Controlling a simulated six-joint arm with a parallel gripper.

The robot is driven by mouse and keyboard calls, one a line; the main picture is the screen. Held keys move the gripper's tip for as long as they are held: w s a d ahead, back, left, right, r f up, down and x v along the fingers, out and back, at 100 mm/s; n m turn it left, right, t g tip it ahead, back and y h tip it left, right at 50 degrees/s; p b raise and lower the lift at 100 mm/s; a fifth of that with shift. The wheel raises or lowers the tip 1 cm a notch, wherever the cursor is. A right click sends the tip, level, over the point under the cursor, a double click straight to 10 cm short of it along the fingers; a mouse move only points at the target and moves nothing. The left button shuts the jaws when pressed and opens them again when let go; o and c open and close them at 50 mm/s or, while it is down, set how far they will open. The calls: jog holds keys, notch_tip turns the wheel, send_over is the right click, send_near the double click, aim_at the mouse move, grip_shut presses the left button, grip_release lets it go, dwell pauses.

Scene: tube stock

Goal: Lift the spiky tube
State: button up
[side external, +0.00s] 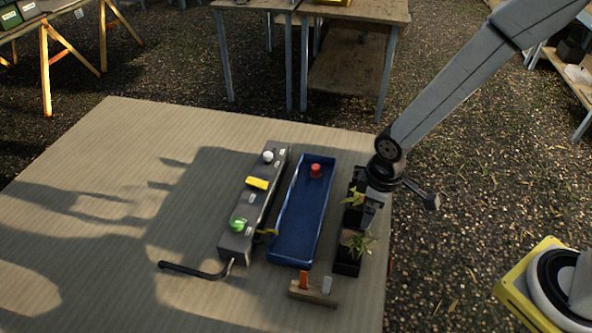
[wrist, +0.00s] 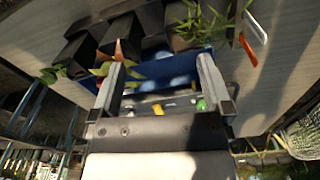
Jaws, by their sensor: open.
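Dark square plant tubes stand in a row at the right of the mat. The spiky tube, with thin green pointed leaves (side external: 360,243), stands at the near end of the row in the side view. Its leaves also show at the top of the wrist view (wrist: 203,22). Another tube (wrist: 120,38) shows orange and yellow-green leaves close to the left finger. My gripper (side external: 370,199) is open over the farther part of the row, behind the spiky tube. In the wrist view my gripper's fingers (wrist: 161,66) are apart with no tube visibly held. The gripper partly hides the farther tubes.
A long blue tray (side external: 296,232) with a red knob-like item (side external: 316,170) lies left of the tubes. Left of it is a grey control box (side external: 236,243) with a cable. A wooden block (side external: 314,295) holds orange and white tags. The mat's left side is clear.

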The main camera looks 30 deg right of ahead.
aim_at(353, 237)
jog(key=a+f+n, duration=0.2)
jog(key=a+f, duration=0.1)
jog(key=f, duration=0.1)
jog(key=shift+a+g, duration=0.3)
jog(key=shift+a, duration=0.05)
jog(key=shift+f, duration=1.25)
jog(key=shift+f, duration=0.15)
jog(key=shift+s+f, duration=0.1)
jog(key=shift+f, duration=2.35)
jog(key=c, duration=1.3)
